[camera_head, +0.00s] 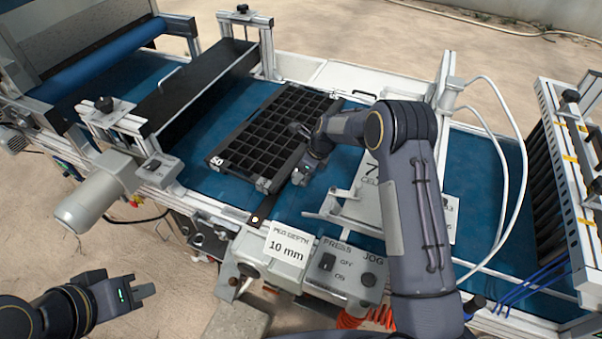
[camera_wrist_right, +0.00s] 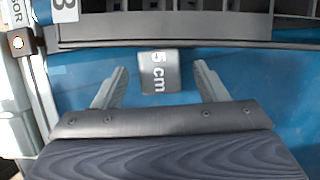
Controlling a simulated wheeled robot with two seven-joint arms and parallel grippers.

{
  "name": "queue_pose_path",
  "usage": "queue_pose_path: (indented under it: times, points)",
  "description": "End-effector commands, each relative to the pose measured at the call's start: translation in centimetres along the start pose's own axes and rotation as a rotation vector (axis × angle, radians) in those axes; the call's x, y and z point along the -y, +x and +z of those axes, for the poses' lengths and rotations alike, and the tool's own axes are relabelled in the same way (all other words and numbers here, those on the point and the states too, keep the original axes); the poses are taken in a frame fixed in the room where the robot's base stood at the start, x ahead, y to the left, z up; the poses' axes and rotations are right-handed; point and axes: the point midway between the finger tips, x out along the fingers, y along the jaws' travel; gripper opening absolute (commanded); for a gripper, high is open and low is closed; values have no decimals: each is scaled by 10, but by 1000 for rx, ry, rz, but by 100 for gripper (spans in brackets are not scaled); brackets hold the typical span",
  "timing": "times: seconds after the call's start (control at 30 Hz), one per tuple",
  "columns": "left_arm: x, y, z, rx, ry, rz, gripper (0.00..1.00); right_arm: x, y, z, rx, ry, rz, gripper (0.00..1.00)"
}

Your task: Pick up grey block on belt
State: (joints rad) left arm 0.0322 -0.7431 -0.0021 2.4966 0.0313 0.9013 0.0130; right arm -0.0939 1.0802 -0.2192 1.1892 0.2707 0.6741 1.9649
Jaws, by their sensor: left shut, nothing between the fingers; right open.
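The grey block (camera_wrist_right: 152,71), marked "5 cm", lies on the blue belt (camera_wrist_right: 75,75) in the right wrist view. It sits just in front of the black tray's edge, with a small gap. My right gripper (camera_wrist_right: 160,84) is open, with one finger on each side of the block and blue belt showing between each finger and the block. In the head view my right gripper (camera_head: 301,176) is low over the belt beside the tray, and I cannot make out the block there. My left gripper (camera_head: 143,291) is shut and empty, out over the floor at the lower left.
The black celled tray (camera_head: 222,158) lies on the belt directly beside my right gripper. A white sign plate (camera_head: 367,205) stands to its right. A control box (camera_head: 340,270) is at the front edge. A black crossbar (camera_head: 200,85) spans the belt at left.

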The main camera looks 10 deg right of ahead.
Motion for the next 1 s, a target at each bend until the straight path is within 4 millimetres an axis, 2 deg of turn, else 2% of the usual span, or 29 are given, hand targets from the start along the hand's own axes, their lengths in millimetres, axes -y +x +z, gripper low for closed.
queue_pose_path:
  times: [0.03, 0.2, 0.43, 0.83, 1.0]
  points:
    - [-2, -5, -3, 0, 0, 0, 0, -1, 6, -2, -3, 2, 3, 66]
    - [-3, -7, -4, 0, 0, 0, 0, 0, 23, -1, -1, -1, 1, 66]
    - [-3, -6, -3, 0, 0, 0, 0, 0, 25, -1, 0, -1, -1, 66]
    - [-3, -6, -3, 0, 0, 0, 0, 0, 25, -1, 0, -1, -1, 15]
    - [-3, -6, -3, 0, 0, 0, 0, 0, 24, -1, 0, -1, -1, 15]
